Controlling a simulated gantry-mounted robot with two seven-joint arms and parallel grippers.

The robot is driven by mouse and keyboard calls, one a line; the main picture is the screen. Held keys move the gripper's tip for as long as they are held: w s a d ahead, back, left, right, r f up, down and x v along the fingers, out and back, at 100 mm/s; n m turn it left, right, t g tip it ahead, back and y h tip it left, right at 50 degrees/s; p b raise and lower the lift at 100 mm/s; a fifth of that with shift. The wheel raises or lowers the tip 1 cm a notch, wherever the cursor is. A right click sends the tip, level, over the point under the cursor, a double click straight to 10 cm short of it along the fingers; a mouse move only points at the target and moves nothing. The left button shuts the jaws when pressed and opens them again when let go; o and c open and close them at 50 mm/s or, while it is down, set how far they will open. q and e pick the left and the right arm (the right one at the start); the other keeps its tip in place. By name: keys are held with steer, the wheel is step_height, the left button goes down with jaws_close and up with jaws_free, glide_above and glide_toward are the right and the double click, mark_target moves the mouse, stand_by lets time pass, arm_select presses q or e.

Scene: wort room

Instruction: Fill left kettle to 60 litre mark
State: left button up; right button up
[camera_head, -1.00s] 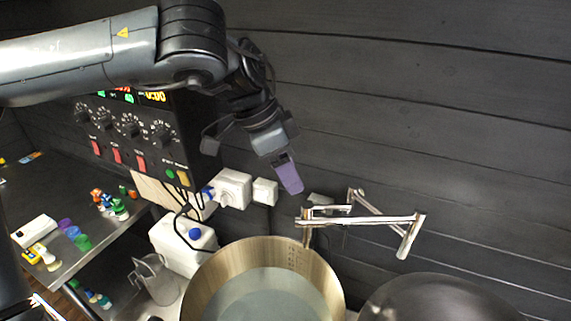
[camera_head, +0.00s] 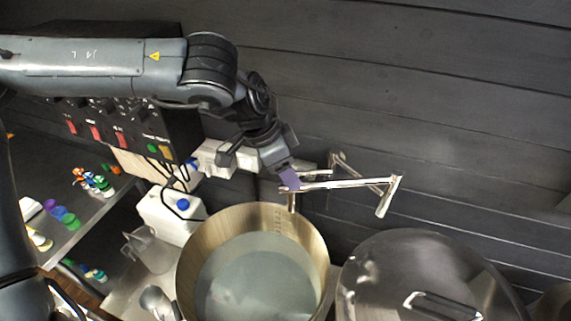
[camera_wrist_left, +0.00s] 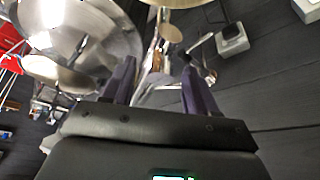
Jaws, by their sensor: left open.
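The left kettle (camera_head: 188,262) is an open steel pot with graduation marks on its inner back wall. It holds pale liquid; the level cannot be read against the marks. Behind it is a jointed metal water pipe (camera_head: 345,183). Its downturned spout end (camera_head: 387,197) points right, away from the left kettle and above the back of the lidded kettle. My left gripper (camera_head: 288,181) is at the pipe's left end, its purple fingers overlapping it in the head view. In the left wrist view, its fingers (camera_wrist_left: 158,84) are apart, with metal pipework beyond them. Contact cannot be told. My right gripper is not in view.
A second kettle with a domed lid (camera_head: 420,270) stands at right. A black control box (camera_head: 125,125) is on the wall at left. A white canister (camera_head: 168,217) and clear jug (camera_head: 150,250) stand left of the kettle. Small coloured bottles sit on the left shelf.

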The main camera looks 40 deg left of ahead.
arm_select(q)
jaws_close()
steer(key=shift+a+r+m+g+h+p, duration=0.15)
steer(key=shift+m+g+h+p, duration=0.35)
steer(key=shift+m, duration=0.7)
steer(key=m+p, duration=0.1)
steer(key=m, duration=0.2)
steer(key=shift+w+g, duration=0.15)
steer(key=shift+g, duration=0.15)
steer(key=shift+m+g+h+p, duration=0.45)
steer(key=shift+m+p, duration=0.2)
steer(key=shift+m, duration=1.35)
steer(key=shift+g, duration=0.25)
